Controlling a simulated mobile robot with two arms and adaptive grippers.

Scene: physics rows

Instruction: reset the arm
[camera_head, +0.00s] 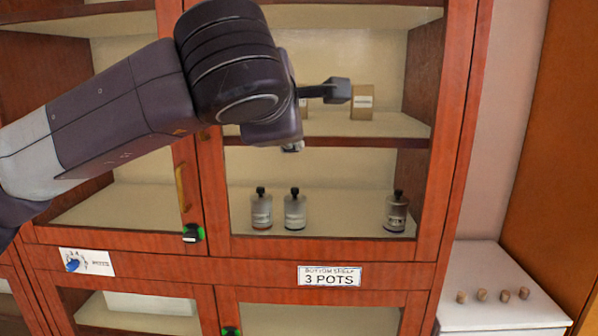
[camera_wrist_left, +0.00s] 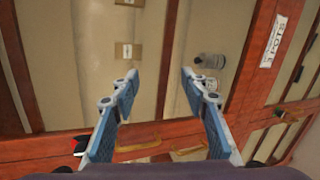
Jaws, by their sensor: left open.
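My left arm (camera_head: 120,110) reaches in from the left across the front of the glazed cabinet (camera_head: 455,150). Its wrist hides part of the upper doors and the shelf behind. My left gripper is open and empty in the left wrist view (camera_wrist_left: 159,75), with its two blue-grey fingers well apart and pointing toward the cabinet. In the head view the gripper is mostly hidden by the wrist. My right gripper is in neither view.
Bottles (camera_head: 261,210), (camera_head: 295,210), (camera_head: 396,212) stand on a lower shelf, and a brown box (camera_head: 362,103) on the shelf above. A "3 POTS" label (camera_head: 329,277) is below. Several small corks (camera_head: 482,295) sit on a white surface (camera_head: 500,258) at right.

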